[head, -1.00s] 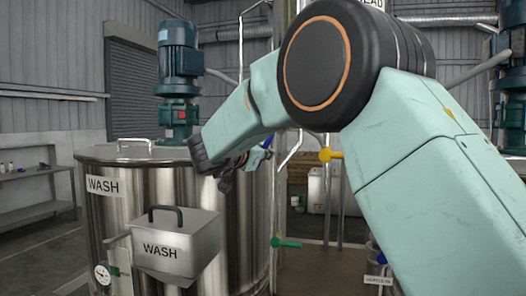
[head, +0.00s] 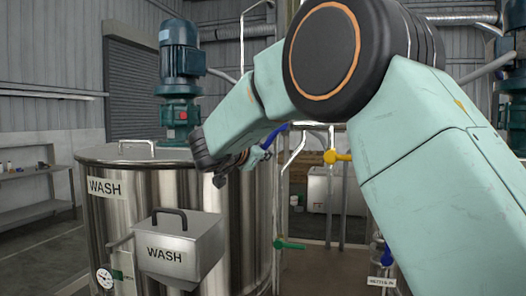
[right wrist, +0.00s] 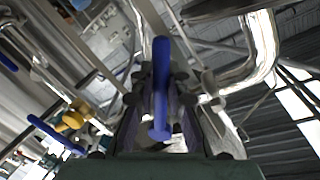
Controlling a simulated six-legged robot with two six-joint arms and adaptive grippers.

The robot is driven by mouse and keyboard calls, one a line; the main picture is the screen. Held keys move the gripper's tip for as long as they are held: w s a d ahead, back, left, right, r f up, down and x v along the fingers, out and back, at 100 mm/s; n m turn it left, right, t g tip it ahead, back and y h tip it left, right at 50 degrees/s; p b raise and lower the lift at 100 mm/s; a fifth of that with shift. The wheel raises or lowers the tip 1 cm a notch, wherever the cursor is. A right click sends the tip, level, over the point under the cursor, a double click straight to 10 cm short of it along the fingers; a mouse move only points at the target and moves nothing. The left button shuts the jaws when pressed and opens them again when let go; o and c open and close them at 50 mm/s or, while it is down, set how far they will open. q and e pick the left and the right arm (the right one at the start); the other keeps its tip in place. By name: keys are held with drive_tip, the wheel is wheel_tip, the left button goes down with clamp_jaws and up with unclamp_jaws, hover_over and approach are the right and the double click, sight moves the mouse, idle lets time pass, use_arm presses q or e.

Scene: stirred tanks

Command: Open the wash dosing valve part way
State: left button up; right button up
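A blue lever (head: 274,135) shows just behind my right gripper (head: 222,177) in the head view, above the right side of the wash tank (head: 180,205). In the right wrist view the blue lever (right wrist: 161,90) lies lengthwise between the dark fingers of my right gripper (right wrist: 160,105), one finger on each side. I cannot tell whether the fingers press on it. The lever's pivot is hidden. My left gripper is not in view.
A yellow lever (head: 336,156) and a green lever (head: 288,244) sit on nearby pipes. Another blue lever (head: 387,256) stands at lower right. A grey WASH box (head: 180,250) with a handle is in front of the tank. Pipes crowd the right wrist view.

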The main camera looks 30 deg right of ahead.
drive_tip(key=o, duration=0.4)
drive_tip(key=shift+a+r, duration=0.1)
drive_tip(key=f+v, duration=0.1)
drive_tip(key=v, duration=0.6)
drive_tip(key=shift+r, duration=0.4)
